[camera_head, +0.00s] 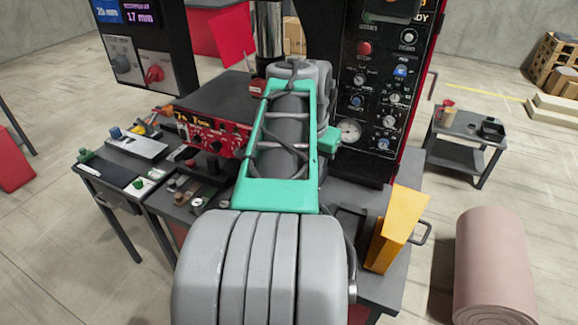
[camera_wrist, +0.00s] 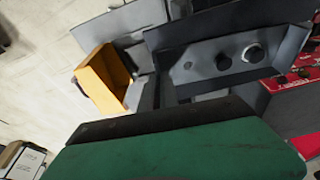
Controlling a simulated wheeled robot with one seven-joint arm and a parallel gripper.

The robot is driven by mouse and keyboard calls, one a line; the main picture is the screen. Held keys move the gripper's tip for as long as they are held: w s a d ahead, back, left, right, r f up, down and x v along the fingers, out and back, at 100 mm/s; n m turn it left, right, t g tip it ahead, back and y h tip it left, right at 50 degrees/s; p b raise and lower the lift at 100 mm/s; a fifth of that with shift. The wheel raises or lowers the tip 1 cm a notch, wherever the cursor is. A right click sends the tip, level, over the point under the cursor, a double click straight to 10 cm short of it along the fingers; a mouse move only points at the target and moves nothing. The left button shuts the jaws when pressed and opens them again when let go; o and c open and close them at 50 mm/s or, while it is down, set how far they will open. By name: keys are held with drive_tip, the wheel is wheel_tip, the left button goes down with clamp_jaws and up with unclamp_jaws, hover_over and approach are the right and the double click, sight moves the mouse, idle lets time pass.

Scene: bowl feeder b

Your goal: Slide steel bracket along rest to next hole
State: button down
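A dark grey angled steel piece (camera_wrist: 205,68), which looks like the steel bracket, shows in the wrist view. It has a raised back plate and several round dark holes or knobs along its face. A wide green block with a black edge (camera_wrist: 180,150) fills the bottom of the wrist view, close to the camera. I cannot tell whether it is part of my gripper or something at it. No separate fingertips show. In the head view my arm covers the middle of the machine, so my gripper, the bracket and the rest cannot be made out there.
A yellow-orange box (camera_head: 398,230) stands at the right front of the machine table; it also shows in the wrist view (camera_wrist: 103,78). A red control box (camera_head: 212,135) sits left of my arm. A control column (camera_head: 385,90) rises behind. A side bench (camera_head: 125,165) holds small tools.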

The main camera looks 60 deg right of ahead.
drive_tip(key=shift+w, duration=0.95)
idle(0.4)
drive_tip(key=c, duration=1.5)
unclamp_jaws()
drive_tip(key=shift+c, duration=0.2)
drive_tip(key=d+p+v, duration=0.1)
drive_tip(key=p+v, duration=0.4)
drive_tip(key=v, duration=0.1)
drive_tip(key=shift+d+r+p, duration=0.25)
drive_tip(key=shift+r+p, duration=0.1)
drive_tip(key=shift+r, duration=0.25)
